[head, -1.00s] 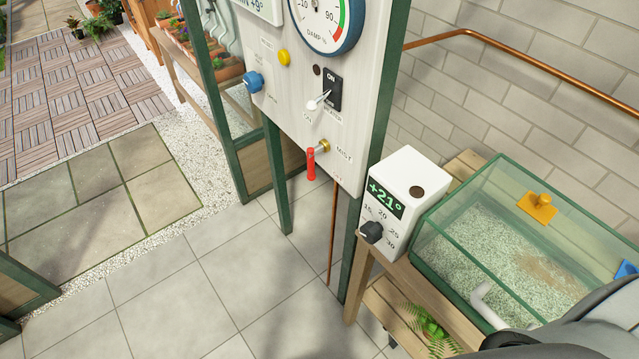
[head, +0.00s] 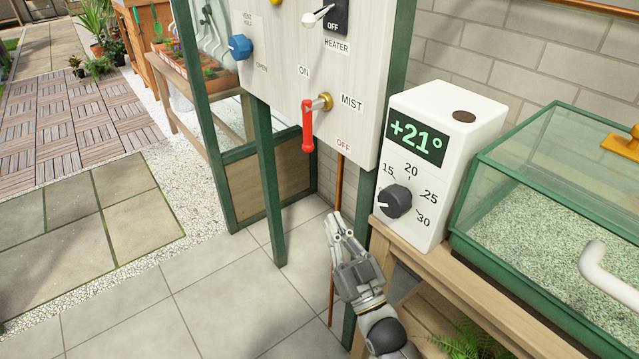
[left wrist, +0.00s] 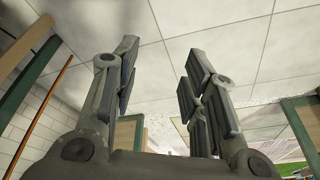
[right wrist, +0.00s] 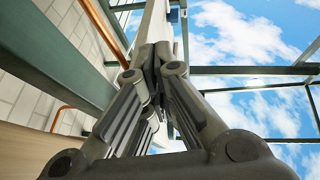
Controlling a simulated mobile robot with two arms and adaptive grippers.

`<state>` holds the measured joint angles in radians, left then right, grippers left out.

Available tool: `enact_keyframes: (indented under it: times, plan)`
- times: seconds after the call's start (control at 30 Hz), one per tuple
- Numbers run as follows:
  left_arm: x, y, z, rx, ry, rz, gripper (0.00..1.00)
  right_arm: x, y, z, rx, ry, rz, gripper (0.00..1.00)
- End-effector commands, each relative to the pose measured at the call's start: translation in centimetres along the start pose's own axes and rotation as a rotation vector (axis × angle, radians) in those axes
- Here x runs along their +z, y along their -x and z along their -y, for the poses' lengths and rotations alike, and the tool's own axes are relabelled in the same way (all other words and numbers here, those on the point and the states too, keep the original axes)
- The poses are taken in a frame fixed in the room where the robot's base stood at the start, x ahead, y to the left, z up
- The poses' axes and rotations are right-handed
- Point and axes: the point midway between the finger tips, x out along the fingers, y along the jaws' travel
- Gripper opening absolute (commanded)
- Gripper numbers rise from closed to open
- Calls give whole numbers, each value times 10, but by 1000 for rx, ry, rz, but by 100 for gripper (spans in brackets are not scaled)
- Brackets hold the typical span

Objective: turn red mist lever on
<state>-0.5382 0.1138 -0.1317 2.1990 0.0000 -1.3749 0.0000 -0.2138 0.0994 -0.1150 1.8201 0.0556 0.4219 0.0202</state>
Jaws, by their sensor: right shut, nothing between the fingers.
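I cannot make out the lever in that view. My left gripper (left wrist: 160,75) is open and empty in the left wrist view, and out of the head view.
A white +21° thermostat box (head: 437,165) with a black dial stands on a wooden bench (head: 450,275) just right of my right gripper. A glass gravel tank (head: 560,190) is farther right. Green posts (head: 266,185) stand under the panel. The blue knob (head: 240,47) is left of the lever.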

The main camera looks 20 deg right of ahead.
Motion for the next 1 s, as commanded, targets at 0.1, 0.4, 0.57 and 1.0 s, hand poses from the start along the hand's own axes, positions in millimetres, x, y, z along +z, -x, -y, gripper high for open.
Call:
enact_keyframes:
  times: [0.1, 0.4, 0.57, 1.0]
  plan:
    - [3, 6, 1, -3, 2, -22, 40, -36, 3, 0, -3, -1, -174, 0]
    - [7, 32, 2, -6, 4, -34, 40, -89, 6, 0, -8, -3, -342, 0]
    - [6, 33, 2, -6, 4, -33, 40, -90, 6, 0, -8, -3, -342, 0]
    - [6, 34, 2, -6, 4, -34, 40, -102, -26, 1, -8, -3, -345, 0]
